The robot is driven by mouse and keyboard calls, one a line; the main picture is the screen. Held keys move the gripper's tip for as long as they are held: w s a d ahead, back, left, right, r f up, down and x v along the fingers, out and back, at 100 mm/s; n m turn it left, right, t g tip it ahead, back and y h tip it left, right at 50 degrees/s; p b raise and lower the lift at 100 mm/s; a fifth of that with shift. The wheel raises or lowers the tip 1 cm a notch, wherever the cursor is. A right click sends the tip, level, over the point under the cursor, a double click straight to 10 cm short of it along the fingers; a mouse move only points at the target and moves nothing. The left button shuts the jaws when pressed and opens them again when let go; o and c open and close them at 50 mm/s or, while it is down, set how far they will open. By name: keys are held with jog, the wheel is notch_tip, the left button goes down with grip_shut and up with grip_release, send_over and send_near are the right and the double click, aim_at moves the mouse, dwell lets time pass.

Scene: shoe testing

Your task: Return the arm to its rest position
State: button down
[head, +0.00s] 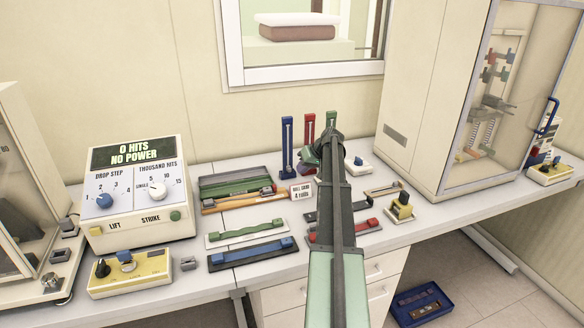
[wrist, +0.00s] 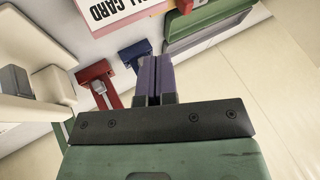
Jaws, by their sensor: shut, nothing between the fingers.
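My arm reaches from the bottom middle of the head view up over the white bench (head: 205,262), toward the coloured stands at the back. My gripper (wrist: 152,78) shows in the wrist view with its two purple-grey fingers together and nothing between them. In the head view the fingertips are hidden behind my own wrist. In the wrist view a card (wrist: 115,12), a red stand (wrist: 97,74) and a blue stand (wrist: 134,54) lie beyond the fingers, apart from them as far as I can tell.
A control box (head: 137,190) reading "0 HITS NO POWER" stands at left. Racks of coloured bars (head: 238,186) lie left of my arm. A tall glazed cabinet (head: 425,95) stands at right. A blue tray (head: 422,302) is on the floor. Space above the bench front looks clear.

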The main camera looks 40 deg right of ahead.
jog(key=shift+v, duration=1.1)
jog(key=shift+f, duration=0.15)
jog(key=s+a+f+n+g+h, duration=0.1)
jog(key=s+a, duration=0.4)
jog(key=a, duration=1.4)
jog(key=s+a+f+n+g+h, duration=0.1)
jog(key=s+a+g, duration=0.2)
jog(key=a, duration=1.6)
jog(key=s+a+f+n+g+h, duration=0.1)
jog(key=s+a, duration=0.7)
jog(key=a, duration=1.1)
jog(key=shift+s+a+f+n+g, duration=0.25)
jog(key=shift+n+g, duration=0.25)
jog(key=shift+g, duration=0.4)
